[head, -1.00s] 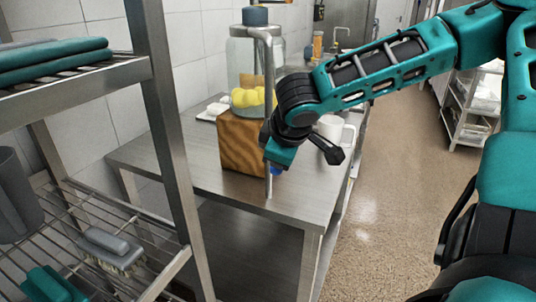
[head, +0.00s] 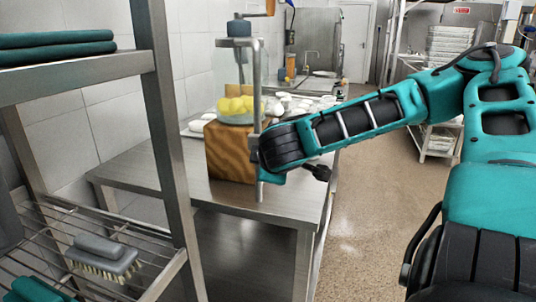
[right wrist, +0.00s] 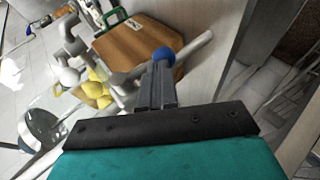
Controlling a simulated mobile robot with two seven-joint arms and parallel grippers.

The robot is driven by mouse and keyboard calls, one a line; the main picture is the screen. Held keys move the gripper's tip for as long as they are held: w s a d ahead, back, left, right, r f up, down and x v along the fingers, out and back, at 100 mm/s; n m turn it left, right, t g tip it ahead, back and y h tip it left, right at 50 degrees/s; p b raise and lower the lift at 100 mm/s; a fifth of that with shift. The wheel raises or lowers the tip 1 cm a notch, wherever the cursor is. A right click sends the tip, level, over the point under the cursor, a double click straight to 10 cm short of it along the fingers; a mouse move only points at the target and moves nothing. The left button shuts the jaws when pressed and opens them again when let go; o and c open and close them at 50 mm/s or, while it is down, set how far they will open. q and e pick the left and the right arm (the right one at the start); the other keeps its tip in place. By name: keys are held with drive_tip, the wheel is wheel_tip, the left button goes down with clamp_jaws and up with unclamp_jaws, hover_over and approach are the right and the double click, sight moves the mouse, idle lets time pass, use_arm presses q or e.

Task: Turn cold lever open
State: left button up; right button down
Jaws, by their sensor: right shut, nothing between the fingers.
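The blue ball knob (right wrist: 163,56) shows in the right wrist view, just beyond my right fingertips, beside a pale metal rod (right wrist: 196,46). I cannot tell whether the fingers touch the knob. My right gripper (right wrist: 159,72) is shut and empty. The upright stands before a wooden block (head: 226,152) bearing a glass jar with yellow fruit (head: 236,106). The knob is hidden in the head view. My left gripper is out of view.
A steel table (head: 140,165) carries the block, with white dishes (head: 287,104) farther back. A metal shelf rack (head: 165,130) stands close at left, holding a brush (head: 103,256) and folded teal cloths (head: 55,40).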

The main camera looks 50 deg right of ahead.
use_arm(q)
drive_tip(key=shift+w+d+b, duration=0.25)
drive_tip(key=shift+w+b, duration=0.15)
drive_tip(key=shift+b, duration=0.05)
use_arm(e)
drive_tip(key=shift+d+f, duration=0.2)
drive_tip(key=shift+f, duration=0.1)
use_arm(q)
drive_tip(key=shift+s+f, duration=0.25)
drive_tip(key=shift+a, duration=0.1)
